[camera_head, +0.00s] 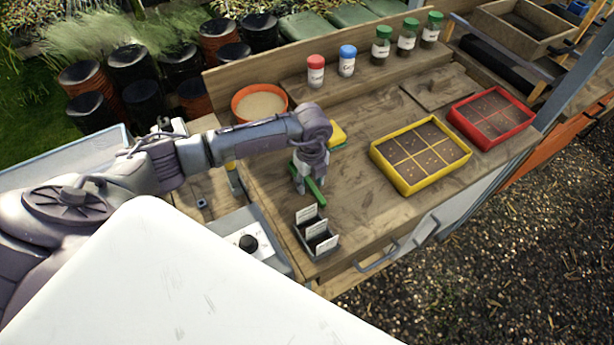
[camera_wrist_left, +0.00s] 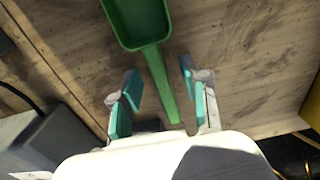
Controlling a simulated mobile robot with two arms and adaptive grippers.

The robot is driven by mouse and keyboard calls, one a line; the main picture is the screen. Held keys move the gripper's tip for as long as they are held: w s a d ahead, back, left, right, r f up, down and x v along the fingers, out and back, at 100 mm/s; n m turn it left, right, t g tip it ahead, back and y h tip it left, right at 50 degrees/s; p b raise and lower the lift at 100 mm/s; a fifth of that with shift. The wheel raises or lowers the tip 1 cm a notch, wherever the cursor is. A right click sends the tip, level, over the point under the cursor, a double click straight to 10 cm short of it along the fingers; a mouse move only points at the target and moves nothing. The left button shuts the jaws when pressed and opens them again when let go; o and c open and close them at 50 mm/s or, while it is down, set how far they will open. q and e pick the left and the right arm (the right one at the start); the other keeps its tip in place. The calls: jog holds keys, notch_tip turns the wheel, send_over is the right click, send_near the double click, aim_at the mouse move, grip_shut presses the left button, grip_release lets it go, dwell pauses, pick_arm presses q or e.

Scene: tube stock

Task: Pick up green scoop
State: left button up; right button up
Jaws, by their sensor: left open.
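The green scoop (camera_head: 318,192) lies on the wooden bench, mostly covered by my left gripper in the head view. In the left wrist view the scoop (camera_wrist_left: 155,60) shows its bowl at the top and its handle running down between the fingers. My left gripper (camera_head: 308,186) is above the bench at the scoop; in the wrist view the gripper (camera_wrist_left: 158,98) is open, with a teal pad on each side of the handle and gaps on both sides. My right gripper is not in view.
A seed packet holder (camera_head: 318,236) stands close in front of the scoop. A yellow sponge (camera_head: 338,133) lies behind my gripper. An orange bowl (camera_head: 240,97) stands back left. Yellow (camera_head: 405,187) and red (camera_head: 462,128) trays stand right. Bare bench lies between scoop and yellow tray.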

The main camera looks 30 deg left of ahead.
aim_at(311, 183)
pick_arm(q)
jog(key=shift+f, duration=0.3)
grip_shut()
jog(key=shift+r, duration=0.1)
jog(key=shift+r+b, duration=0.3)
jog(key=shift+r, duration=0.15)
notch_tip(311, 183, up, 3)
jog(key=shift+w+f+b, duration=0.1)
jog(key=shift+f+b, duration=0.05)
jog(key=shift+b, duration=0.5)
jog(key=w+d+r+b, duration=0.3)
jog(key=d+r, duration=0.4)
jog(key=d, duration=0.4)
jog(key=shift+w+r+b, duration=0.15)
jog(key=shift+b, duration=0.25)
